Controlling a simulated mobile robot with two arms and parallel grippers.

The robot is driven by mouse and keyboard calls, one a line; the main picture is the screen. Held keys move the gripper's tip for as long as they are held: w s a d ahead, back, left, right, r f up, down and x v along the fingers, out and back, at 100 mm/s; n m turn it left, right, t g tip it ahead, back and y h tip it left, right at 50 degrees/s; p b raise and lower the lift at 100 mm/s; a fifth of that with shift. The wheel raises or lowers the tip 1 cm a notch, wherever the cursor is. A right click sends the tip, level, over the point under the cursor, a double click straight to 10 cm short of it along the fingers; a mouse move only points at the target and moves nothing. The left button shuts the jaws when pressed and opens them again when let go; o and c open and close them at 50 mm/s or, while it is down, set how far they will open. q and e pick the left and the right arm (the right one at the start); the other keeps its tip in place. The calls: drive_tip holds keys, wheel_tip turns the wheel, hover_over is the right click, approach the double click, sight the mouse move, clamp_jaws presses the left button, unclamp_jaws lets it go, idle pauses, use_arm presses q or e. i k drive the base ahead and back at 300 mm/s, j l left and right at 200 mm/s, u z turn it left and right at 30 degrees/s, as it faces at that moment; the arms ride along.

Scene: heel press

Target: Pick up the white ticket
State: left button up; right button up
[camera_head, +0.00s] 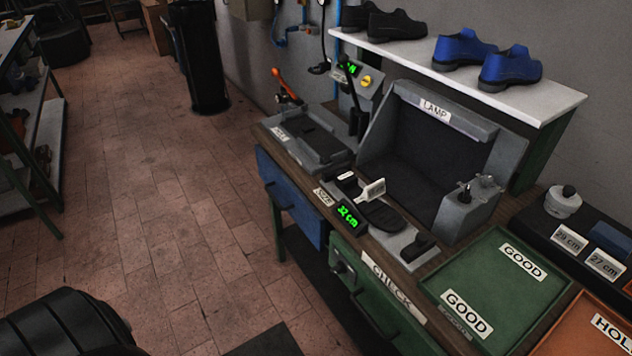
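A small white upright plate (373,191) stands at the measuring device on the bench, near a dark sole-shaped piece (384,216). A smaller white piece (346,176) lies just left of it. I cannot tell which of these is the white ticket. The green display (348,217) in front reads 32 cm.
A dark grey booth labelled LAMP (435,112) stands behind. A green GOOD tray (478,262) and an orange tray (590,325) are at right, near cards marked 29 cm (569,240) and 27 cm (604,264). Shoes sit on a white shelf (530,101).

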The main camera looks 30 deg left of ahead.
sight(371, 192)
drive_tip(key=u, duration=0.6)
drive_tip(key=i+j+z, duration=0.3)
drive_tip(key=j, duration=0.3)
drive_tip(key=j+z, duration=0.3)
drive_tip(key=j, duration=0.3)
drive_tip(key=j+z, duration=0.25)
drive_tip(key=j, duration=0.35)
drive_tip(key=i+j, duration=0.05)
